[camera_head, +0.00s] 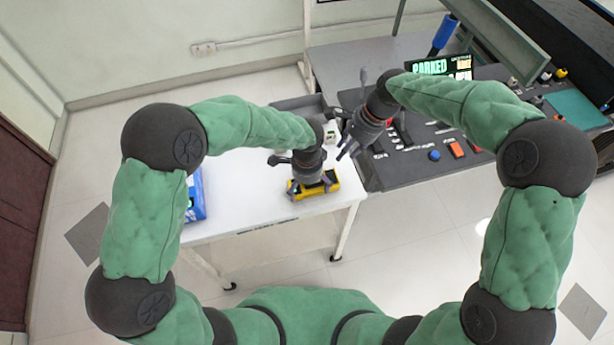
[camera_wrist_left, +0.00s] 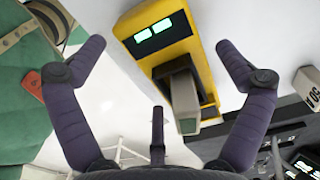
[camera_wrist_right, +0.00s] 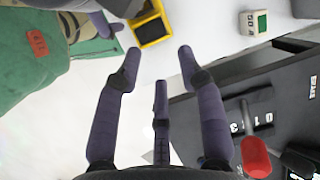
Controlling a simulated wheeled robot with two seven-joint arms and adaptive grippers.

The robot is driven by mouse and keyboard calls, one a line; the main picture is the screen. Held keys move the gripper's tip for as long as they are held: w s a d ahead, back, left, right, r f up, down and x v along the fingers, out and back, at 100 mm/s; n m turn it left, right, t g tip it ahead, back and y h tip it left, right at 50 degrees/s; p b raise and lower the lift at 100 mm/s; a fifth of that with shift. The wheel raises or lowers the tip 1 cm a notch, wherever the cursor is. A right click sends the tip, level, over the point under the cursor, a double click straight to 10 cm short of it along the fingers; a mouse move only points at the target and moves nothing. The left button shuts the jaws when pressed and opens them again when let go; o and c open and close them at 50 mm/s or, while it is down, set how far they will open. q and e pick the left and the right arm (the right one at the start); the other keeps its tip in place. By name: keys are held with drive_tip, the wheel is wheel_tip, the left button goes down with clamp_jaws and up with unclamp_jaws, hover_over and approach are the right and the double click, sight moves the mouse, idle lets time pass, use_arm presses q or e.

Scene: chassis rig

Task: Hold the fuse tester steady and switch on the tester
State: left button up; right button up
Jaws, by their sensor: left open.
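The yellow fuse tester (camera_head: 333,181) lies on the white table, with a black face. In the left wrist view, the tester (camera_wrist_left: 203,59) shows two lit green displays and a grey block-like part (camera_wrist_left: 184,100) sticking up from its face. My left gripper (camera_head: 308,188) is open over the tester, its fingers spread on either side and nothing seen clamped. Its hand hides part of the tester in the head view. The tester's edge also shows in the right wrist view (camera_wrist_right: 151,31). My right gripper (camera_head: 349,152) is open and empty, to the right of the tester.
A white table (camera_head: 240,200) carries a blue box (camera_head: 196,196) at left and a small green-and-white block marked 50 A (camera_wrist_right: 253,22). A dark control console (camera_head: 420,165) with levers and red switches adjoins at right.

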use_arm(q)
drive_tip(key=shift+f, duration=0.6)
